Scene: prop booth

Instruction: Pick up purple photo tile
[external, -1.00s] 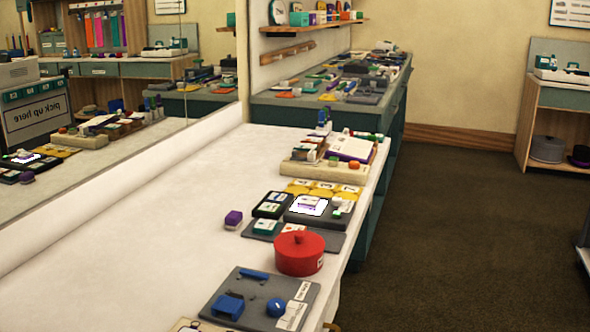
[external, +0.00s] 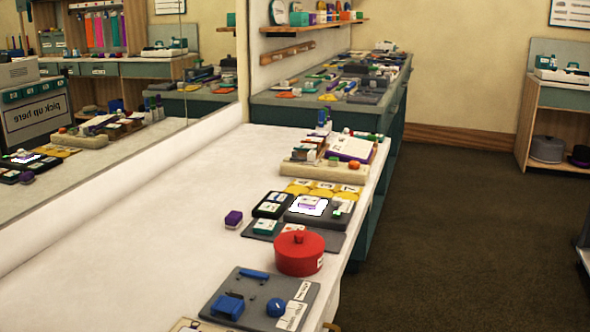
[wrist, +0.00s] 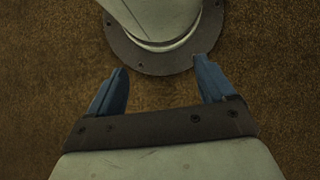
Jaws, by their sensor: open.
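A small tile with a white top and purple edge (external: 310,203) lies on a bright white panel (external: 299,209) set in a dark stand (external: 330,222) on the white counter. I cannot tell for certain which of the two is the photo tile. My gripper (wrist: 161,66) shows in the wrist view with two blue fingers spread apart and nothing between them. It is over brown floor beside my round base, away from the counter things. My arm does not show in the external view.
A red lidded pot (external: 299,254) stands in front of the dark stand. A grey board with blue parts (external: 262,298) lies nearer. Yellow numbered tiles (external: 322,188) and a beige tray (external: 310,170) lie behind. The counter's left side is clear, along a mirror (external: 100,100).

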